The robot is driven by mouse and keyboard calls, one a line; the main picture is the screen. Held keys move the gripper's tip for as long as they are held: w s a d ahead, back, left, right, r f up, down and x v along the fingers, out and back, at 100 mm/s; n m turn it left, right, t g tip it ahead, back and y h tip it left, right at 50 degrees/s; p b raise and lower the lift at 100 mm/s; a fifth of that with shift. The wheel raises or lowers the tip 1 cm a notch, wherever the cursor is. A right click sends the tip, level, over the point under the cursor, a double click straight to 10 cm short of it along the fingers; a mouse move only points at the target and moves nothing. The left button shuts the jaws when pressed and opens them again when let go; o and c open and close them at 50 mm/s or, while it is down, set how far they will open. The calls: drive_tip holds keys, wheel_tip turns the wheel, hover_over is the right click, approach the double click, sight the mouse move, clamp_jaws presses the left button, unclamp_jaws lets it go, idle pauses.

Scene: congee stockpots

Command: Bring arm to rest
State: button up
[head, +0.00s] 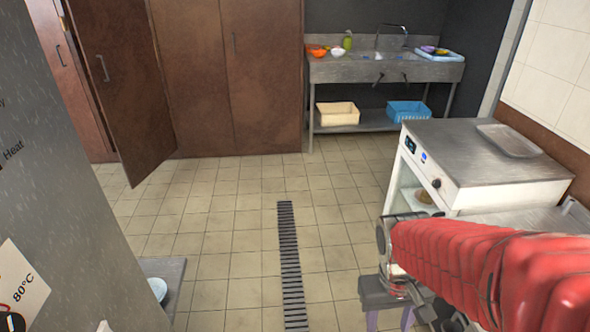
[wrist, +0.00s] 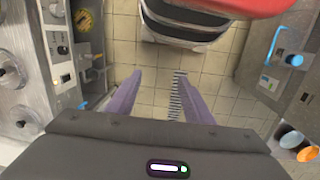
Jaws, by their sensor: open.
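My arm, in a red padded cover, reaches in from the lower right of the head view. My gripper (head: 390,318) hangs at its end, pointing down beside the white-fronted appliance, partly cut off by the lower edge. In the wrist view its two purple fingers (wrist: 158,76) stand apart with tiled floor and a drain grate between them. The gripper is open and holds nothing.
A steel-topped appliance (head: 480,165) stands close on the right. A grey panel (head: 60,200) stands at left, with a low shelf and plate (head: 158,288). A brown cabinet door (head: 120,80) hangs open. A sink (head: 385,68) stands behind. Tiled floor (head: 235,240) is clear.

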drive_tip(key=s+a+r+t+y, duration=0.1)
drive_tip(key=a+r+t, duration=0.2)
drive_tip(key=r, duration=1.1)
drive_tip(key=t, duration=0.3)
drive_tip(key=shift+s+a+r+m, duration=0.2)
drive_tip(key=shift+s+m, duration=0.05)
drive_tip(key=shift+m, duration=0.05)
idle(0.3)
